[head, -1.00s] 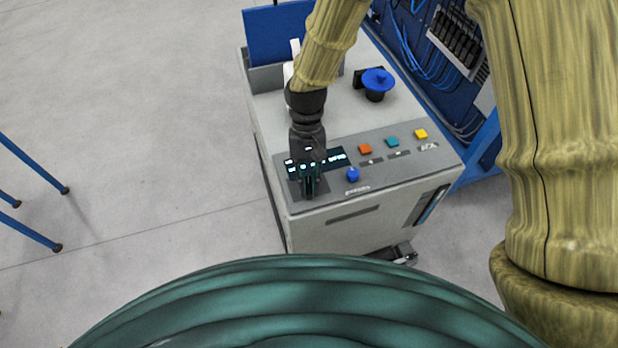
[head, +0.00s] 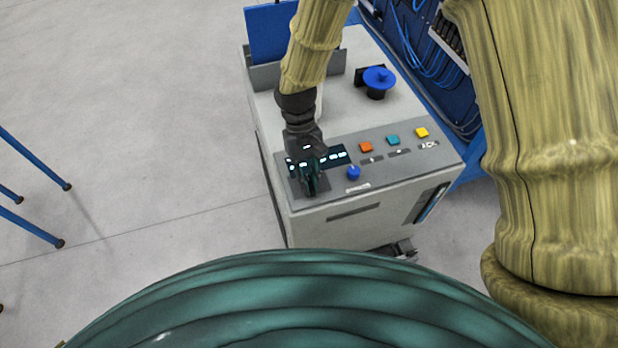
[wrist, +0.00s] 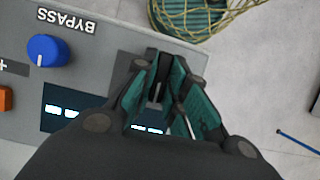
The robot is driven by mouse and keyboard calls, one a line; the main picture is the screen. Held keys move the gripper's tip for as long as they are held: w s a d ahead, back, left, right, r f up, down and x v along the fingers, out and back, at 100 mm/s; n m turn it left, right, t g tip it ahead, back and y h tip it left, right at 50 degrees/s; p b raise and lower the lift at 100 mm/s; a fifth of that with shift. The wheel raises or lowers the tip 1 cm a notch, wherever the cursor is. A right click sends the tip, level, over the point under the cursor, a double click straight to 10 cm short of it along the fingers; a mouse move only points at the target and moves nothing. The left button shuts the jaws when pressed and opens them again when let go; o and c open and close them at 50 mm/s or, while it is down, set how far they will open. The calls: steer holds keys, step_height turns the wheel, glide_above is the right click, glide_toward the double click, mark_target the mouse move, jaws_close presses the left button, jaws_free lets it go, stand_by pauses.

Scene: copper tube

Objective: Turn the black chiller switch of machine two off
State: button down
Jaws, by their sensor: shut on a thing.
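My gripper (head: 309,186) points down at the front left of the grey control panel (head: 395,170) and is shut on the black chiller switch. In the wrist view the teal-lined fingers (wrist: 168,75) close around the black switch (wrist: 157,90). Only a small dark part with a pale line shows between them. The fingers and hand hide the rest of the switch and its label, so I cannot read its setting. A lit display (head: 337,157) lies just behind the gripper, partly covered by it.
A blue knob (head: 353,173) labelled BYPASS in the wrist view sits right of my gripper. Orange (head: 366,147), teal (head: 393,140) and yellow (head: 422,132) buttons lie farther right.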

steer(key=c, duration=1.4)
jaws_free()
steer(key=shift+c, duration=0.2)
steer(key=shift+r, duration=0.1)
steer(key=v, duration=1.1)
steer(key=shift+w+r, duration=0.25)
steer(key=shift+r, duration=0.1)
steer(key=shift+a, duration=0.15)
